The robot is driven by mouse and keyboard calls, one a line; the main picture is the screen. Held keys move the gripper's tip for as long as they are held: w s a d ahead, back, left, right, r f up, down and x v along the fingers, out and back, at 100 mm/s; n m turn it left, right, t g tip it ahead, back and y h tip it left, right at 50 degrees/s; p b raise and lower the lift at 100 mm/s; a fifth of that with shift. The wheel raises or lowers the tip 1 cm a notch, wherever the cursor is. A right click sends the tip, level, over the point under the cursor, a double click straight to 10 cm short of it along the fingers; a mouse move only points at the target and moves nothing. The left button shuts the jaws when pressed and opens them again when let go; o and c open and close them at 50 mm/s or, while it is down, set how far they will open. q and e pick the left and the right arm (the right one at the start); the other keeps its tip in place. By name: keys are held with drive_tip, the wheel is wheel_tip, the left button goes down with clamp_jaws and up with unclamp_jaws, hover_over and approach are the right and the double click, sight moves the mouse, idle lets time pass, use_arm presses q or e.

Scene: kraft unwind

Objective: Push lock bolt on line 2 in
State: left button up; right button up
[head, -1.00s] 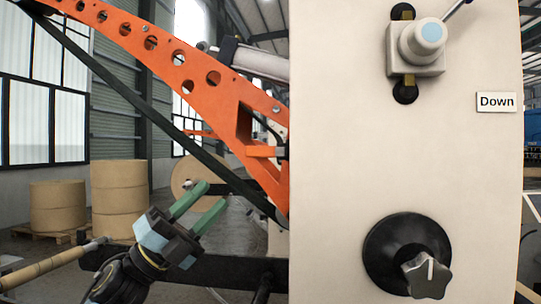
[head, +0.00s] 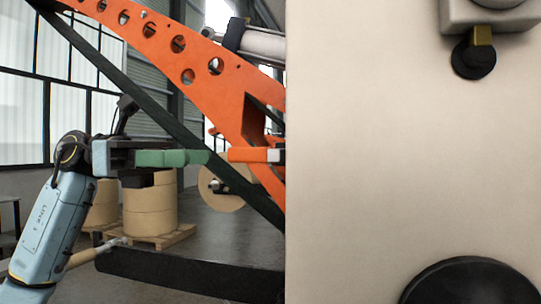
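A short orange bar (head: 254,155) with a pale band at its right end lies level across the orange arm (head: 190,62), against the left edge of the beige panel. It looks like the lock bolt, but no line number shows. My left gripper (head: 209,157) is left of this bar, at about its height, with its green fingers pointing right at it. A narrow gap with the dark diagonal bar shows between fingertips and orange bar; the depth between them is unclear. The fingers overlap from this side, so their opening is hidden. My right gripper is out of view.
The beige panel (head: 385,155) fills the right side, with a black round knob base (head: 475,285) low and a grey switch block (head: 490,14) above. A dark rail (head: 190,275) runs below my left gripper. Paper rolls (head: 150,212) stand on a pallet behind.

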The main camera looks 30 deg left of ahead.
sight(262, 160)
use_arm(q)
drive_tip(key=shift+x, duration=1)
drive_tip(key=p+x, duration=0.1)
drive_tip(key=x, duration=0.3)
drive_tip(key=shift+s+r, duration=0.1)
drive_tip(key=shift+s, duration=0.05)
drive_tip(key=p+x, duration=0.1)
drive_tip(key=x, duration=0.3)
drive_tip(key=shift+d+p, duration=0.1)
drive_tip(key=shift+p, duration=0.3)
drive_tip(key=shift+w+d, duration=0.25)
drive_tip(key=shift+d, duration=0.45)
clamp_jaws()
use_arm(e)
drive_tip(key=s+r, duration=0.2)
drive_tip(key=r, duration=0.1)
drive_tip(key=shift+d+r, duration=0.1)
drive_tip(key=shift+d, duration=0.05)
